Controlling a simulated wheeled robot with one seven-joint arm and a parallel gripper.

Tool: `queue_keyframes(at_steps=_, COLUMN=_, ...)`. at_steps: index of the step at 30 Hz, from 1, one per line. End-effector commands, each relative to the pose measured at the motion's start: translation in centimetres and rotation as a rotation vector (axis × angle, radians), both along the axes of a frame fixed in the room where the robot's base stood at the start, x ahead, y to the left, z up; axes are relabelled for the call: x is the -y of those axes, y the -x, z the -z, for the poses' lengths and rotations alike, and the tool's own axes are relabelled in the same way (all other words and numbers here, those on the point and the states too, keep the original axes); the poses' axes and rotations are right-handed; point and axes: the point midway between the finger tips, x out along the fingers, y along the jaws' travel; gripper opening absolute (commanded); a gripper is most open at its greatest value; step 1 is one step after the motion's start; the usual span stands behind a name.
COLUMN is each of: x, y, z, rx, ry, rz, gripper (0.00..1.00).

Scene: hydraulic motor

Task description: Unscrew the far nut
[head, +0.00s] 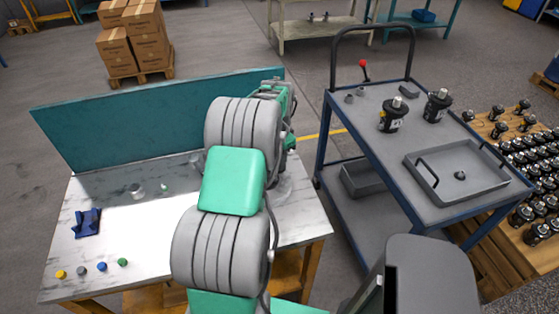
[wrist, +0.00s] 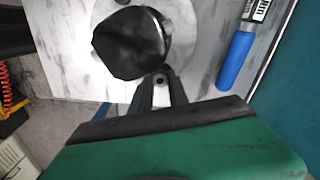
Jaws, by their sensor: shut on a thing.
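The dark, rounded body of a motor (wrist: 132,42) stands on the pale marbled table top in the wrist view. My gripper (wrist: 160,84) is at its lower right edge, its two dark fingers close together. They are shut on a small dark round piece with a hole (wrist: 160,77), which looks like the far nut, right beside the motor body. Whether its thread is still engaged cannot be seen. In the head view my own arm covers the motor, the nut and my gripper.
A blue-handled tool (wrist: 236,60) lies right of the motor. A blue cart (head: 400,160) with a grey tray (head: 440,195) stands right.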

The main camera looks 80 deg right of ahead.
Motion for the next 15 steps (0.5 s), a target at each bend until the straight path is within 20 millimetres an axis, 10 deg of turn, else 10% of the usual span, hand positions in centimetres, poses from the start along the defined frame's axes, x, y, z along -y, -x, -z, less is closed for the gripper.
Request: queue_keyframes(at_steps=15, x=0.05, y=-0.05, z=-0.11, rx=0.000, ry=0.001, rz=-0.317, gripper=0.00)
